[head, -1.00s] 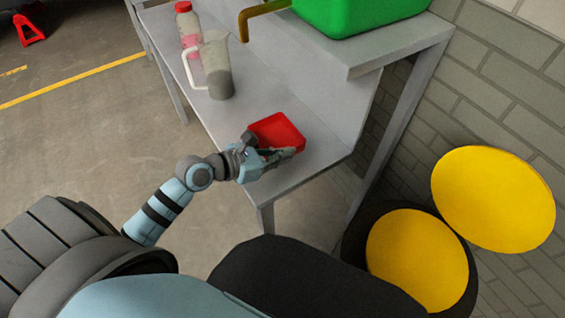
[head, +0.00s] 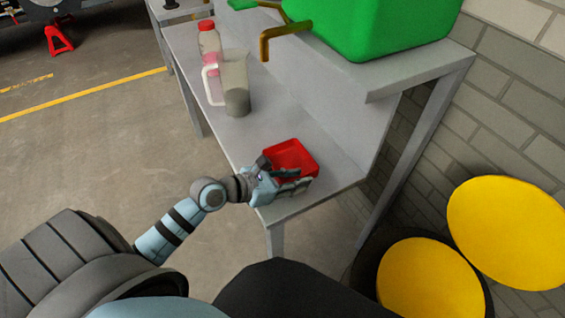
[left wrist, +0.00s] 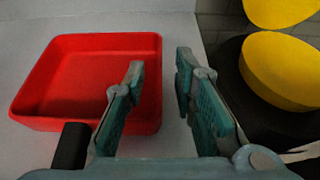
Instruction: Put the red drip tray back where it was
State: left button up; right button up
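The red drip tray (head: 292,151) is a shallow square tray resting flat near the front end of the grey bench shelf (head: 253,138). It fills the left side of the left wrist view (left wrist: 75,120). My left gripper (head: 302,180) is at the tray's near side, with its fingers spread. In the left wrist view my left gripper (left wrist: 160,70) has one finger over the tray's inside and the other outside its right wall, with a gap between fingers and wall. Whether the fingers touch the tray is unclear. My right gripper is out of view.
A grey jug (head: 237,92) and a pink-labelled bottle (head: 208,45) stand farther back on the shelf. A green container (head: 385,25) with a brown spout sits on the upper level. Yellow round lids (head: 508,230) are at the right by a brick wall.

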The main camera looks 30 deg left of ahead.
pick_arm(q)
jog(key=p+v, duration=0.3)
jog(key=v, duration=0.8)
jog(key=shift+s+r+p, duration=0.1)
jog(key=shift+s+p, duration=0.1)
jog(key=shift+p, duration=0.1)
jog(key=shift+s+a+r, duration=0.1)
jog(key=shift+s+a, duration=0.05)
jog(key=shift+s, duration=0.05)
